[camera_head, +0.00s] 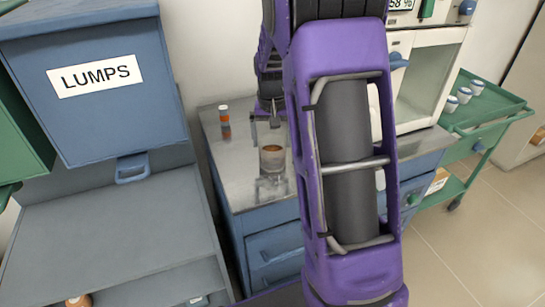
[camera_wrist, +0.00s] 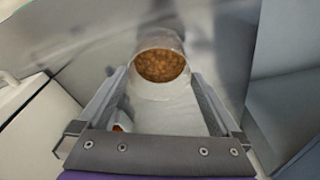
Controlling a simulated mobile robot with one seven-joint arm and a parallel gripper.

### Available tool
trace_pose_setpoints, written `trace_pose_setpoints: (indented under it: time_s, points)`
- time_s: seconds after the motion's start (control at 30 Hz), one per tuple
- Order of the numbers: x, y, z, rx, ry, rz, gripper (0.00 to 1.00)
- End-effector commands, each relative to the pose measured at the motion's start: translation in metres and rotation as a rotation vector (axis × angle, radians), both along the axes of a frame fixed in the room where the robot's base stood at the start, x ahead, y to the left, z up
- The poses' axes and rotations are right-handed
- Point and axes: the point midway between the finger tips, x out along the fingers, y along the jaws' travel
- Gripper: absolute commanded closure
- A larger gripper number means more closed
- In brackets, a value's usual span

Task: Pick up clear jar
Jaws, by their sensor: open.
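The clear jar (camera_head: 272,160) stands upright on the metal top of a blue cabinet (camera_head: 236,172) and holds brown contents. In the wrist view the jar (camera_wrist: 160,88) shows just ahead of the fingers, centred between them, with the brown lumps visible through its mouth. My gripper (camera_head: 265,118) is open and empty, pointing down above the jar. In the wrist view its two fingers (camera_wrist: 160,78) lie apart to the left and right of the jar. I cannot tell whether either finger touches it.
A small orange-and-white bottle (camera_head: 225,121) stands left of the jar. A blue bin labelled LUMPS (camera_head: 100,110) is further left. A white furnace (camera_head: 430,80) stands at the right, partly behind my arm. A green cart (camera_head: 492,118) carries several white cups.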

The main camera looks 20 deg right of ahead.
Motion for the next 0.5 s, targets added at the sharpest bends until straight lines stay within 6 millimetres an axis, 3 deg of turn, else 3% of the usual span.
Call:
trace_pose_setpoints:
  time_s: [0.3, 0.5]
  points:
    - [0.004, -0.003, -0.044, 0.000, 0.003, -0.001, 0.00]
    - [0.005, -0.004, -0.048, 0.000, -0.001, -0.001, 0.00]
